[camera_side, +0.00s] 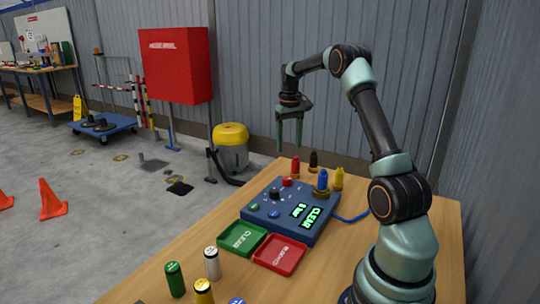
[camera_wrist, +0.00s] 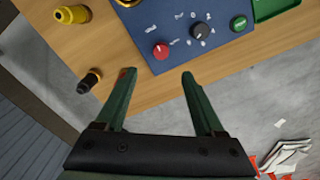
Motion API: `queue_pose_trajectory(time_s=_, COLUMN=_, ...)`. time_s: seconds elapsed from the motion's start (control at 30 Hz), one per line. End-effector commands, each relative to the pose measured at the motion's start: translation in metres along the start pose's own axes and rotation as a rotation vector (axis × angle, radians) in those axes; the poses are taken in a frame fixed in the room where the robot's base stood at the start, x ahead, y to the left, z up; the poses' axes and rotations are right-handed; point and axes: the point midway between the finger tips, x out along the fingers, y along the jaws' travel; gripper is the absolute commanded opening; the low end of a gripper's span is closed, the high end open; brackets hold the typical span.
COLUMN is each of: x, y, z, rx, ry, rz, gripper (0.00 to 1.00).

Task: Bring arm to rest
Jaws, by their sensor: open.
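My gripper (camera_side: 289,148) hangs fingers-down in the air above the far end of the wooden table, with its fingers spread and nothing between them. In the wrist view the two green fingers (camera_wrist: 158,76) stand apart near the edge of the blue control box (camera_wrist: 215,38). In the side view the control box (camera_side: 262,215) has a red knob, a dark knob, buttons and a green display reading CLEAR. My arm is raised and bent, reaching out over the table.
Green (camera_side: 175,279), white (camera_side: 212,263) and yellow (camera_side: 204,292) cylinders stand at the front.

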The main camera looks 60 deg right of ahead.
Motion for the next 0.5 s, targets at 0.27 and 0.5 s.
queue_pose_trajectory(time_s=0.27, x=-0.038, y=-0.053, z=0.018, rx=-0.08, ry=0.069, rz=0.008, gripper=0.71)
queue_pose_trajectory(time_s=0.5, x=-0.082, y=-0.13, z=0.07, rx=-0.211, ry=0.183, rz=0.003, gripper=0.71)
